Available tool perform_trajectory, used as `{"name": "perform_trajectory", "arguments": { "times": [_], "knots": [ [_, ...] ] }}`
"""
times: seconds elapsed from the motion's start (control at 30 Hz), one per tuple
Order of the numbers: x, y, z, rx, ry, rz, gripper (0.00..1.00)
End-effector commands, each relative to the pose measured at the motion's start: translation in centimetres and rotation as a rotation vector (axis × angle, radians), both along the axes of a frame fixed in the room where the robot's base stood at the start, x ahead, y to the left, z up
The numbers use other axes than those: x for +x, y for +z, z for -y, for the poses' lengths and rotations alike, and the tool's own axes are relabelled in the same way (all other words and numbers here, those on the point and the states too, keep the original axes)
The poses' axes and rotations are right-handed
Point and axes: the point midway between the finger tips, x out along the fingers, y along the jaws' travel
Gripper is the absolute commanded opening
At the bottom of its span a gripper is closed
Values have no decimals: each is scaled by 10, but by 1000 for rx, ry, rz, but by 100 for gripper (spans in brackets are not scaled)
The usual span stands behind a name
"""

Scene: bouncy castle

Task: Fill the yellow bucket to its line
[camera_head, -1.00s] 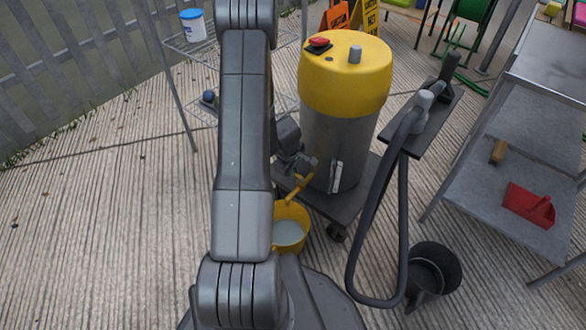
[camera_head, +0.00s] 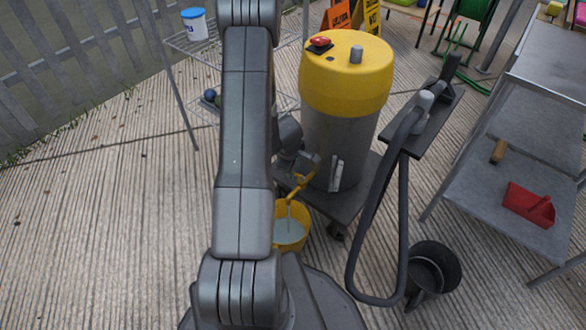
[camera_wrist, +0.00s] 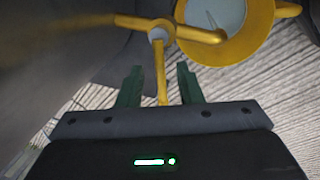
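The yellow bucket (camera_head: 303,240) stands on the ground by the drum's cart, holding pale liquid whose surface shows; I cannot make out its line. A yellow tap (camera_head: 299,185) sits above it, low on the yellow-topped grey drum (camera_head: 345,75). A thin pale stream (camera_head: 289,212) falls from the tap into the bucket. In the wrist view the bucket (camera_wrist: 262,28) is at the upper right, with the stream (camera_wrist: 211,20) over its liquid. My gripper (camera_wrist: 159,72) is open, its green fingers either side of the yellow tap lever (camera_wrist: 161,75), with gaps on both sides.
Open ground lies left.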

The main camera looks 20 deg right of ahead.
Motion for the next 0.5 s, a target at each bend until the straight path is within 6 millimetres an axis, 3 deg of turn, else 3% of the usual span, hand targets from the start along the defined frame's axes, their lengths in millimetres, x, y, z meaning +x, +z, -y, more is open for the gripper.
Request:
{"name": "perform_trajectory", "arguments": {
  "times": [0.5],
  "knots": [
    [-12, 93, -12, 0, 0, 1, 33]
  ]
}}
